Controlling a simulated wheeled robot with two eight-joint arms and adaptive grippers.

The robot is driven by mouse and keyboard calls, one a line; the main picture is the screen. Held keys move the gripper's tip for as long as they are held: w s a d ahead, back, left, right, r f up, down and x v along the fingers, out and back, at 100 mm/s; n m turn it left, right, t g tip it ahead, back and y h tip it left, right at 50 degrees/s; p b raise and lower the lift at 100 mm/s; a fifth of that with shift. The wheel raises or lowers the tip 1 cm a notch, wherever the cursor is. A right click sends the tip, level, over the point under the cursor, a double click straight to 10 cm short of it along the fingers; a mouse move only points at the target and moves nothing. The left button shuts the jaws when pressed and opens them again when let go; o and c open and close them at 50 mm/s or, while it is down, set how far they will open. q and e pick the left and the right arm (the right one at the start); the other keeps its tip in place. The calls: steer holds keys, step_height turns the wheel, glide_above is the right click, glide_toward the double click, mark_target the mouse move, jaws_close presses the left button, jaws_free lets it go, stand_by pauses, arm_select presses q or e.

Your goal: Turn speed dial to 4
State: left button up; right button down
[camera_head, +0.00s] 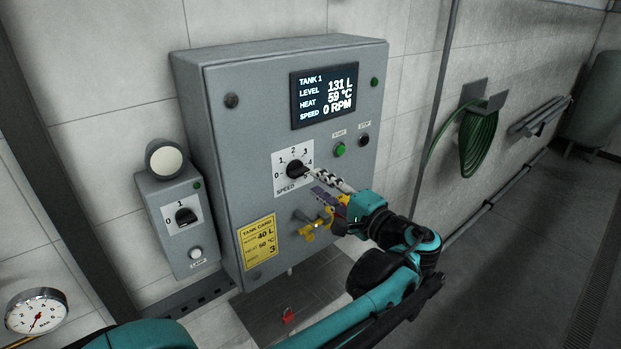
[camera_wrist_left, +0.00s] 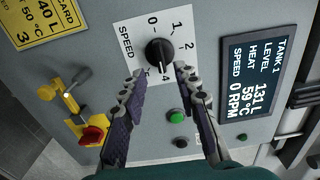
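The speed dial (camera_head: 296,170) is a black knob on a white scale plate, on the front of the grey control cabinet (camera_head: 240,130). In the wrist view the dial (camera_wrist_left: 158,52) has a light mark that appears to point toward 4. My left gripper (camera_head: 327,187) is in front of the dial, on its right side in the head view. In the wrist view the left gripper (camera_wrist_left: 160,74) is open, its fingertips apart on either side of the dial's lower end. I cannot tell whether they touch it. My right gripper is not in view.
The display (camera_head: 324,95) reads 131 L, 59 °C, 0 RPM. A green button (camera_head: 339,150) and a black button (camera_head: 363,140) sit right of the dial. A yellow-handled fitting (camera_head: 312,228) and a yellow tank card (camera_head: 258,241) are below. A lamp switch box (camera_head: 180,220) stands left.

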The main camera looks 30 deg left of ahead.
arm_select(q)
steer(key=v, duration=0.7)
steer(key=s+a+f+g+h+b, duration=0.1)
steer(key=s+a+f+h+b, duration=0.15)
steer(key=f+b, duration=0.45)
steer(key=s+a+f+h+b, duration=0.1)
steer(key=s+f+h+b, duration=0.15)
steer(key=f, duration=0.95)
steer(key=s+a+f+g+h+b, duration=0.1)
steer(key=s+a+f+h+b, duration=0.15)
steer(key=f+b, duration=0.45)
steer(key=s+d+f+n+h+b, duration=0.1)
steer(key=s+d+f+h+b, duration=0.1)
steer(key=f, duration=0.7)
steer(key=s+d+f+n+t+h+b, duration=0.1)
steer(key=s+d+f+n+h+b, duration=0.1)
steer(key=f+b, duration=0.4)
steer(key=s+d+f+n+t+h+b, duration=0.1)
steer(key=s+d+f+h+b, duration=0.2)
steer(key=f, duration=1)
steer(key=shift+d+n+h+b, duration=0.3)
steer(key=shift+d+h+b, duration=0.7)
steer(key=shift+d, duration=0.25)
steer(key=shift+s, duration=0.15)
steer(key=shift+c, duration=0.4)
